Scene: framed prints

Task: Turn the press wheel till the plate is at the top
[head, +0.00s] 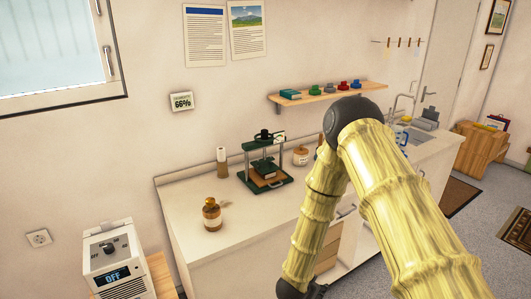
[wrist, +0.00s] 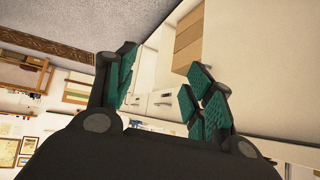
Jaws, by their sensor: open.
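The press (head: 246,174) is a small dark green frame standing on the white counter. Its dark wheel (head: 264,135) sits on top of the frame. The plate (head: 265,165) appears low between the posts, just above a brown block; its exact height is hard to tell. My gripper (wrist: 160,90) shows in the wrist view with its teal-padded fingers wide apart and nothing between them. It faces the cabinet fronts, away from the press. In the head view my arm bends down in front of the counter, to the right of the press, and the gripper itself is not clearly seen.
The white counter (head: 190,222) holds a brown bottle (head: 211,215) left of the press, a pale roll (head: 222,162) behind and a jar (head: 300,156) to its right. A wall shelf (head: 325,94) with small coloured items hangs above. A white device (head: 112,262) stands lower left.

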